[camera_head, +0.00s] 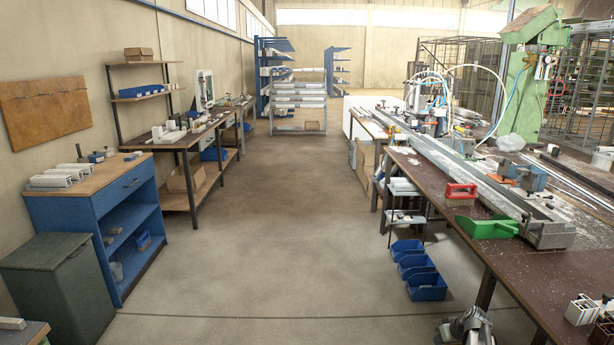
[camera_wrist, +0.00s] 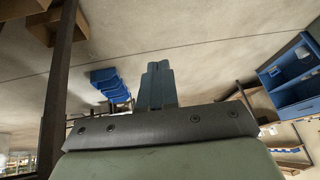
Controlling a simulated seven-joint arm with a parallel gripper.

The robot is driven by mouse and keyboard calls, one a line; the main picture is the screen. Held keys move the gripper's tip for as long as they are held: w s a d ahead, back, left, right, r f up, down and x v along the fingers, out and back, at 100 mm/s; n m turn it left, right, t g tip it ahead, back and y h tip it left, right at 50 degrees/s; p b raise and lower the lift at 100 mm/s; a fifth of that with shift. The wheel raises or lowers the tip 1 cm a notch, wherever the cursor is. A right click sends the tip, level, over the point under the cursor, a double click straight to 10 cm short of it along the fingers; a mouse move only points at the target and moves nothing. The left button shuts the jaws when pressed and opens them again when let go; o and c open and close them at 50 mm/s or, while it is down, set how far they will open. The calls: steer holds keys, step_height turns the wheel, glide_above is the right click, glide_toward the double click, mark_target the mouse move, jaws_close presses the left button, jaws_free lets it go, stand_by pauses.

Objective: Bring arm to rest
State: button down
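My gripper (camera_wrist: 158,66) shows in the wrist view, with its two blue-grey fingers side by side and touching. It is shut, and I see nothing held between the fingers. It is over the open floor, apart from the benches. In the head view, a grey and dark part at the bottom edge (camera_head: 468,328), beside the right bench, looks like part of my arm; the fingers cannot be made out there.
The right bench (camera_head: 455,205) carries a long clamp rail (camera_head: 470,180), a red clamp (camera_head: 461,192) and a green part (camera_head: 488,228). Blue bins (camera_head: 427,286) stand on the floor beside it. A blue cabinet (camera_head: 135,205) stands left. The middle aisle is clear.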

steer(key=s+a+f+m+g, duration=0.1)
steer(key=s+a+f+g, duration=0.5)
steer(key=s+a+f, duration=1.4)
steer(key=s+a+f+g, duration=0.1)
steer(key=s+a+g, duration=0.1)
steer(key=s, duration=0.7)
steer(key=s+a+f+g+h, duration=0.1)
steer(key=s+a+f+g, duration=0.1)
steer(key=s, duration=0.8)
steer(key=s+a+f+g+h, duration=0.1)
steer(key=s+a, duration=0.3)
steer(key=s, duration=0.6)
steer(key=shift+a+f+g, duration=0.15)
steer(key=shift+f+g, duration=0.15)
steer(key=shift+g, duration=0.3)
